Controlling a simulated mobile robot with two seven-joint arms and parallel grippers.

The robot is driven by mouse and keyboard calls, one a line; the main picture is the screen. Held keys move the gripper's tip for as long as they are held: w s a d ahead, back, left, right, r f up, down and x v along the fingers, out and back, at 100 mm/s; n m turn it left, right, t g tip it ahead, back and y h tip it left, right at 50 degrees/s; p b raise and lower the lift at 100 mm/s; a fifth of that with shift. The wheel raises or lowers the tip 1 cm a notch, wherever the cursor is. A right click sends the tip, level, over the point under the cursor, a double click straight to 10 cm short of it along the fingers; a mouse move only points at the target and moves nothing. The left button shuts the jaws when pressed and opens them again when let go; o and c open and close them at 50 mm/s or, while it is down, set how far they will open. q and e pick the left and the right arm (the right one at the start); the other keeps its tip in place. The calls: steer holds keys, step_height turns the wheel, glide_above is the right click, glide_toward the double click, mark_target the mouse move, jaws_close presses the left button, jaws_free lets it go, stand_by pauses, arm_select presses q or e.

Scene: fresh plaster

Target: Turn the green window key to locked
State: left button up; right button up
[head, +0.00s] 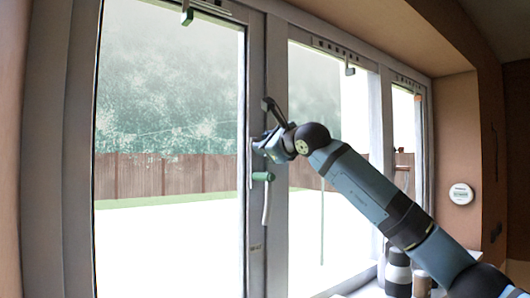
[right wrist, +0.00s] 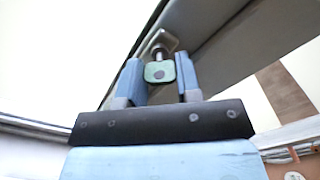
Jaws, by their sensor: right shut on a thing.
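The green window key shows in the right wrist view as a small green square head (right wrist: 160,72) with a dark round mark, on a dark stem that meets the grey window frame. My right gripper (right wrist: 160,82) has one blue finger on each side of this head and is shut on it. In the head view my right gripper (head: 262,146) is at the grey upright between two panes and hides the key there. Just below it is a green piece (head: 263,176) with a pale lever hanging down; I cannot tell whether it belongs to the key. My left gripper is not in view.
A dark and white container (head: 398,274) and a brown jar (head: 421,284) stand at the lower right under my right arm. A white round device (head: 461,194) is on the right wall. The space before the left pane (head: 165,130) is clear.

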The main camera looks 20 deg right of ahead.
steer(key=n+b, duration=0.1)
steer(key=n, duration=0.3)
steer(key=shift+n, duration=2.4)
steer(key=o, duration=0.9)
